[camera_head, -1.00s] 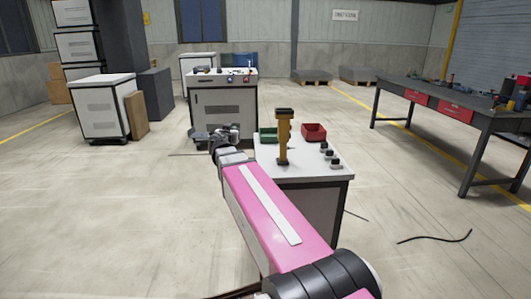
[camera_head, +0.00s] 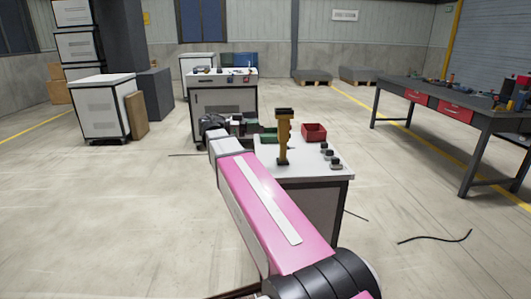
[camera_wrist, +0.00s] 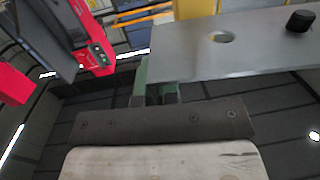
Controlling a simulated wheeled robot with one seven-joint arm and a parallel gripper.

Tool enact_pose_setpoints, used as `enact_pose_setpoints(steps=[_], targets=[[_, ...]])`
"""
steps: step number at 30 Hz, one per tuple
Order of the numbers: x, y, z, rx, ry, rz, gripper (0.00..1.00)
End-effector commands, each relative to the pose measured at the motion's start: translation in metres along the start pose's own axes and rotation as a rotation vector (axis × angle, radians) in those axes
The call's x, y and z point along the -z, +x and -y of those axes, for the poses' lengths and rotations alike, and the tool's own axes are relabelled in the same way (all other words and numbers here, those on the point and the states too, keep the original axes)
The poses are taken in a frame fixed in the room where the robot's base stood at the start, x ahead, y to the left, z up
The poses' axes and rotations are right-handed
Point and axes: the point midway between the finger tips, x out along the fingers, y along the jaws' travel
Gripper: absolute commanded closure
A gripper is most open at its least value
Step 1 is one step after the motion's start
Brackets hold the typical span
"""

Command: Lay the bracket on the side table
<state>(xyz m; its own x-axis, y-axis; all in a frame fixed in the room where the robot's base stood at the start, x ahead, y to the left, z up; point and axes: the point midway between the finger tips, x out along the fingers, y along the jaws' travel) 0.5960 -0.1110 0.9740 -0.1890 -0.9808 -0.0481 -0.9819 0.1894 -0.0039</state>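The side table (camera_head: 325,176) has a pale top and dark sides and stands in the middle of the head view. My gripper (camera_head: 238,124) is at its far left corner, beside the green bin (camera_head: 269,135). In the wrist view a grey metal plate (camera_wrist: 190,58) with a round hole and a black knob (camera_wrist: 300,20) crosses the upper right. It may be the bracket; I cannot tell for certain. A green part (camera_wrist: 139,85) shows by its left end. Small dark parts (camera_wrist: 162,94) sit below it, and the finger opening is not clear.
On the side table stand a tall orange post (camera_head: 284,137), a red bin (camera_head: 313,131) and several small dark-topped pieces (camera_head: 328,155). A white cabinet (camera_head: 225,110) is behind. A long workbench (camera_head: 440,93) is at right. A cable (camera_head: 436,238) lies on the open floor.

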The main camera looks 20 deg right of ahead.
Motion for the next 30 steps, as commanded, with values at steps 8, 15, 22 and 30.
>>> enact_pose_setpoints(steps=[8, 15, 22, 30], targets=[[0.005, 0.001, -0.006, -0.092, 0.006, -0.002, 1.0], [-0.019, 0.027, 0.029, -0.093, 0.004, -0.003, 1.0], [-0.044, 0.054, 0.064, -0.092, 0.005, -0.002, 1.0], [-0.058, 0.068, 0.081, -0.09, 0.006, -0.002, 1.0]])
